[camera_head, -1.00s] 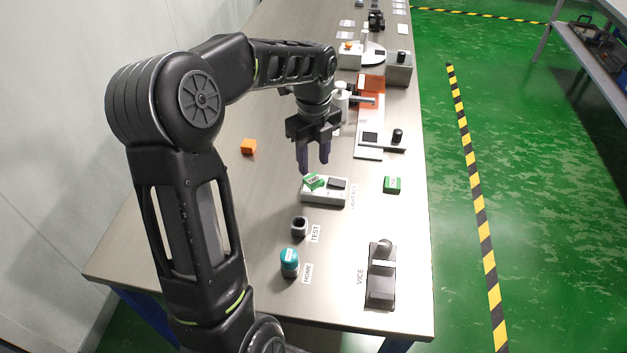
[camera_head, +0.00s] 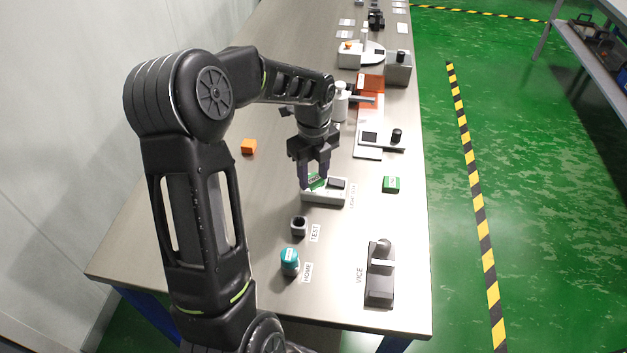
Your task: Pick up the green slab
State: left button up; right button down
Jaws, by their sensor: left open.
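A small green slab (camera_head: 316,183) lies on the left part of a white box (camera_head: 322,199), partly hidden by my gripper. My left gripper (camera_head: 314,175) points down right at this slab, its fingers apart at either side of it. I cannot tell whether they touch it. Another green block (camera_head: 391,184) with a pale mark on top lies on the bare table to the right. My right gripper is not in view.
A dark-topped holder (camera_head: 299,226) and a teal-capped cylinder (camera_head: 289,261) stand nearer on the table (camera_head: 240,215). A vice (camera_head: 380,275) is at the near right. An orange cube (camera_head: 248,146) lies left. Fixtures and a white bottle (camera_head: 341,103) stand farther back.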

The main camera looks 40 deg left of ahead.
aim_at(313, 179)
pick_arm(q)
grip_shut()
dwell(0.4)
jog(key=shift+r, duration=0.15)
notch_tip(313, 179, up, 10)
jog(key=shift+b, duration=0.4)
dwell(0.9)
